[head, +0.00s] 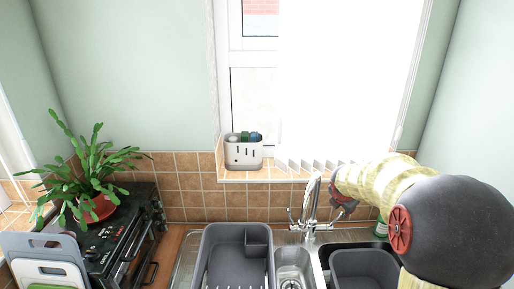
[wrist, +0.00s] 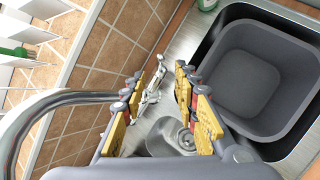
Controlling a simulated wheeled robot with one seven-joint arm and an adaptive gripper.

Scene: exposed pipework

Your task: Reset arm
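My gripper (wrist: 160,80) is open in the wrist view, its two yellow-padded fingers apart with nothing held between them. The chrome tap (wrist: 152,92) and part of a small sink bowl (wrist: 175,135) show through the gap. In the head view my arm comes in from the right, and my gripper (head: 345,203) is above the sink, just right of the chrome tap (head: 310,200). Its fingers are small and partly hidden there. I cannot tell from these views whether it touches the tap.
A grey basin (head: 365,268) sits in the right sink; a grey dish rack (head: 236,255) stands left. A potted plant (head: 88,170) is on a black oven (head: 125,235). A white caddy (head: 243,155) stands on the windowsill. A green bottle (head: 381,228) is beneath my arm.

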